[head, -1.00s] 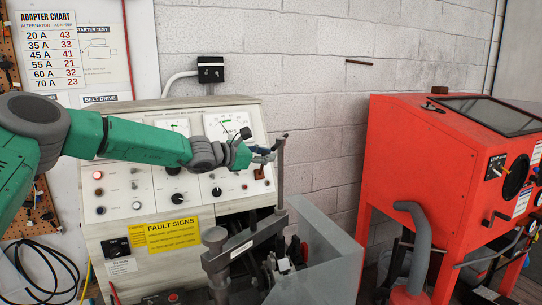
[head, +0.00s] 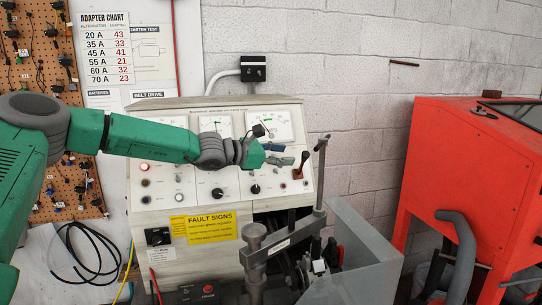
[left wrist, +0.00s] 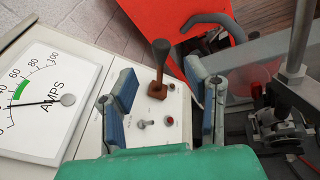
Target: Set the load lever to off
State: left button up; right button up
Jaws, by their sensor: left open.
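The load lever (head: 299,172) stands at the right end of the test bench's panel (head: 160,195). In the left wrist view the lever (left wrist: 158,72) has a dark rounded knob, a dark shaft and a brown block base. My left gripper (head: 280,155) is open just left of the lever in the head view. In the left wrist view the lever shows between the blue-padded fingers of the gripper (left wrist: 163,88), with a gap on both sides and no visible contact. Any off marking is too small to read. My right gripper is out of view.
A steel post and clamp (head: 318,185) rise close to the right of the lever. A grey metal guard (head: 352,255) stands below. An amps meter (left wrist: 42,90) and a small toggle switch (left wrist: 143,124) are near the gripper. A red cabinet (head: 465,185) is farther right.

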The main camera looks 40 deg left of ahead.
pick_arm(q)
jog(key=shift+a+f+v, duration=0.15)
jog(key=shift+a+v, duration=0.05)
jog(key=shift+v, duration=0.95)
jog(key=shift+a+f+v, duration=0.1)
jog(key=shift+a+v, duration=0.1)
jog(key=shift+v, duration=1)
